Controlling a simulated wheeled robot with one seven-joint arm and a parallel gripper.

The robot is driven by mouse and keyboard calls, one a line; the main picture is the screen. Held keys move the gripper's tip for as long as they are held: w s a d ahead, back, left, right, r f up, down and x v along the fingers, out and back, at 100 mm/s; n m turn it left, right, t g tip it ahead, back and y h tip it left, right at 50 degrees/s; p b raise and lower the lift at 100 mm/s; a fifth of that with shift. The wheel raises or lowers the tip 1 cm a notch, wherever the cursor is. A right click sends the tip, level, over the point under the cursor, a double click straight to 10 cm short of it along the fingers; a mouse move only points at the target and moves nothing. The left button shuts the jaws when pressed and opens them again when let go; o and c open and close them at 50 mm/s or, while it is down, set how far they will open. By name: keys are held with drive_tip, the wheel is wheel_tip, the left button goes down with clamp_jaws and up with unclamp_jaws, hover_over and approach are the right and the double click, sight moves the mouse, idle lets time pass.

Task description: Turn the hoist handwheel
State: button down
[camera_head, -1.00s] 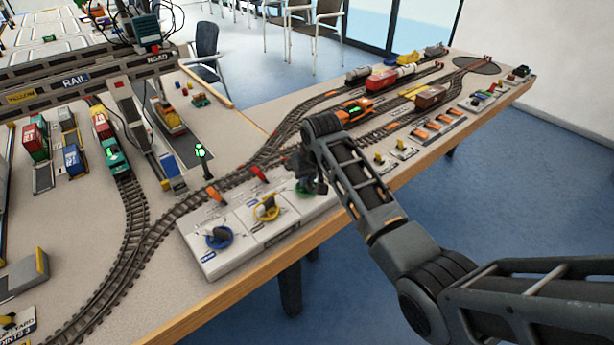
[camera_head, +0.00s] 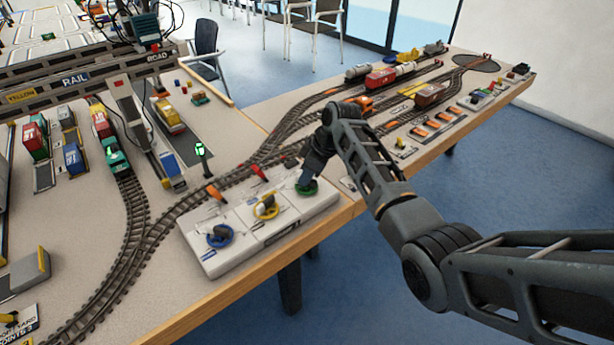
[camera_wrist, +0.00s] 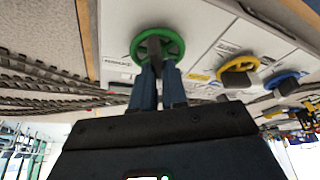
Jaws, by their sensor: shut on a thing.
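Three handwheels sit in a row on a white control box (camera_head: 243,258): a blue one (camera_head: 219,237), a yellow one (camera_head: 267,206) and a green one (camera_head: 307,190). Their labels are too small to read, so I cannot tell by name which is the hoist wheel. My gripper (camera_head: 309,180) is down at the green handwheel, partly covering it. In the wrist view, the green handwheel (camera_wrist: 136,50) has a dark bar across its middle, and my two fingers (camera_wrist: 159,70) are shut on that bar. The yellow wheel (camera_wrist: 238,66) and blue wheel (camera_wrist: 284,80) are clear of my gripper.
Orange (camera_head: 215,193) and red levers (camera_head: 259,172) stand behind the box beside the tracks. A green signal post (camera_head: 201,156) rises to the left. The wooden table edge (camera_head: 250,283) runs along the front. Freight wagons (camera_head: 390,78) stand on the tracks at back right.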

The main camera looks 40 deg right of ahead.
sight(318, 186)
drive_tip(key=shift+n+g+y+b, duration=0.5)
drive_tip(key=shift+n+b, duration=0.25)
drive_tip(key=shift+n, duration=1.15)
drive_tip(key=c, duration=1.2)
unclamp_jaws()
drive_tip(key=shift+o, duration=0.2)
drive_tip(key=shift+r, duration=0.1)
drive_tip(key=v, duration=0.7)
drive_tip(key=shift+d+r+b, duration=0.2)
drive_tip(key=shift+r+b, duration=0.1)
drive_tip(key=shift+b, duration=0.05)
